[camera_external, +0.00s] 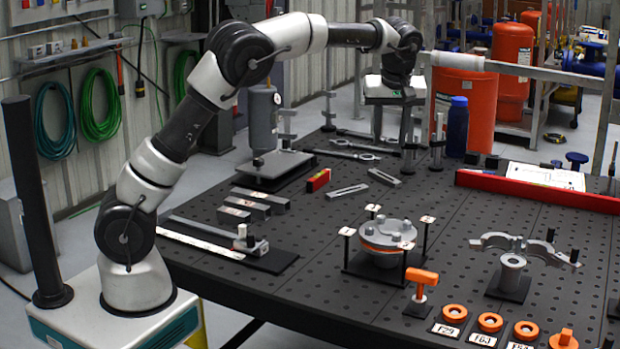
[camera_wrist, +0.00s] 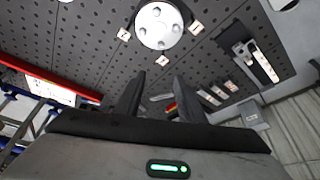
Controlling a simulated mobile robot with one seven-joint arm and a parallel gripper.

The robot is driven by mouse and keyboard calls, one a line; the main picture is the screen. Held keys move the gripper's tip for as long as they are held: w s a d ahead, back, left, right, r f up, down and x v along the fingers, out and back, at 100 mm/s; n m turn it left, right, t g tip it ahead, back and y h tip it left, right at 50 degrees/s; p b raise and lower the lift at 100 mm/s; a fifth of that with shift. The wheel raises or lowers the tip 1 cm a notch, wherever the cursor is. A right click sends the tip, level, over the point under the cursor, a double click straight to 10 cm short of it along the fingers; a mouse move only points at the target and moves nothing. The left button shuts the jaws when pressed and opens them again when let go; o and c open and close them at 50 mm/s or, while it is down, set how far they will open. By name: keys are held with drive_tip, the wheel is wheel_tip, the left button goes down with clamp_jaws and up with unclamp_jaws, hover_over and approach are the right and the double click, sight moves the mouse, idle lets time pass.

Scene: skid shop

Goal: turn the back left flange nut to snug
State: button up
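The grey round flange (camera_external: 388,235) has several nuts on its top face and an orange ring below the rim. It sits on a black base with four-cornered posts bearing white tags. The back left flange nut (camera_external: 380,218) is small, and its tightness cannot be told. In the wrist view the flange (camera_wrist: 160,28) is at the top, ahead of the fingers. My gripper (camera_external: 391,135) hangs well above the table's back part, behind the flange and apart from it. Its two dark fingers (camera_wrist: 159,84) are spread with nothing between them.
An orange T-handled tool (camera_external: 422,284) and several orange rings (camera_external: 490,322) stand at the front. A clamp fixture (camera_external: 512,262) is to the right. A blue bottle (camera_external: 457,126) and a red straightedge (camera_external: 540,190) are behind. Grey bars (camera_external: 250,208) lie left.

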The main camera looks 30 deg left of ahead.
approach(381, 217)
drive_tip(key=p+x, duration=0.1)
drive_tip(key=x, duration=0.7)
drive_tip(key=shift+w+r, duration=0.1)
clamp_jaws()
